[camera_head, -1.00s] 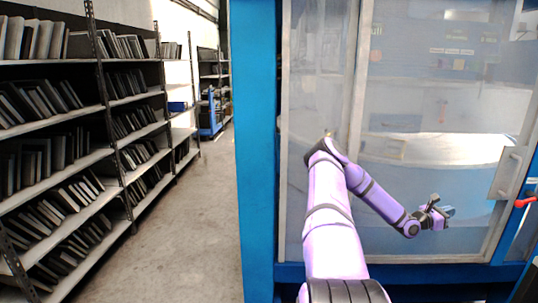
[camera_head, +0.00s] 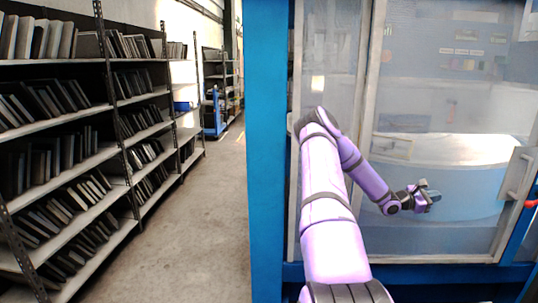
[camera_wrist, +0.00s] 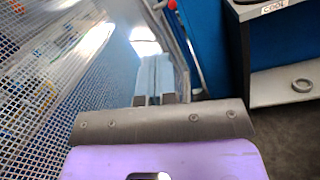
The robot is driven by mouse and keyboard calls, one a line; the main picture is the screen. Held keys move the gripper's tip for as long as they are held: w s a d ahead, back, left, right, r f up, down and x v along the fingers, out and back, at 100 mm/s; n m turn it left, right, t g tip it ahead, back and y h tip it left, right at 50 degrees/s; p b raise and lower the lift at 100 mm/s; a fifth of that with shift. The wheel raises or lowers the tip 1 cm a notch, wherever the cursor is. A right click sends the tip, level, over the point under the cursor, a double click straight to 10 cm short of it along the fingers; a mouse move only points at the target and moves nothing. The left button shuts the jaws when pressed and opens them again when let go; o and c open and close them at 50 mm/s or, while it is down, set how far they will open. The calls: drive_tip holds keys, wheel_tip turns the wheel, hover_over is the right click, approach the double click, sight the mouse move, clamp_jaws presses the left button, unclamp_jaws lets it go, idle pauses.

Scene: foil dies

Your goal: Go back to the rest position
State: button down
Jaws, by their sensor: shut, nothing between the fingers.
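My gripper (camera_head: 430,193) is at the end of my purple arm, in front of the blue machine's clear doors. It is shut and empty. In the wrist view its two pale blue fingers (camera_wrist: 154,80) lie side by side with nothing between them. The arm rises in the middle of the head view and bends down to the right at the elbow.
The blue machine (camera_head: 266,160) with closed see-through doors fills the right side, with a door handle (camera_head: 517,175) at the far right. Shelves of dark plates (camera_head: 105,160) line the left. The aisle floor (camera_head: 205,220) between them is clear. The wrist view shows a grey ring (camera_wrist: 302,85) on a shelf.

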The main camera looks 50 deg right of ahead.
drive_tip(key=w+a+r+m+t+y, duration=0.25)
drive_tip(key=w+a+r, duration=0.25)
drive_tip(key=w+a, duration=0.25)
drive_tip(key=w+a+r+m+t+y, duration=0.1)
drive_tip(key=w+a+r+m, duration=0.4)
drive_tip(key=w, duration=0.4)
drive_tip(key=w+a+r+t+y, duration=0.1)
drive_tip(key=w+a+r+t, duration=0.2)
drive_tip(key=a, duration=0.4)
drive_tip(key=w+a+r+t+y, duration=0.1)
drive_tip(key=w+a+r, duration=0.1)
drive_tip(key=w+a, duration=0.4)
drive_tip(key=w+a+r+t+y, duration=0.1)
drive_tip(key=w+a+r+t, duration=0.15)
drive_tip(key=a, duration=0.55)
drive_tip(key=w+a+r+t+y, duration=0.1)
drive_tip(key=a+r+t, duration=0.2)
drive_tip(key=a, duration=0.7)
drive_tip(key=w+a+r+t+y, duration=0.1)
drive_tip(key=a+r+t, duration=0.15)
drive_tip(key=a, duration=0.75)
drive_tip(key=s+a+r+n+t+y, duration=0.1)
drive_tip(key=s+a, duration=0.3)
drive_tip(key=a, duration=0.5)
drive_tip(key=s+a+r+n+t+y, duration=0.1)
drive_tip(key=s+a+r+t+y, duration=0.1)
drive_tip(key=a, duration=0.7)
drive_tip(key=shift+s+a+r+t+y, duration=0.2)
drive_tip(key=shift+s+r+t+y, duration=0.35)
drive_tip(key=shift+s, duration=0.6)
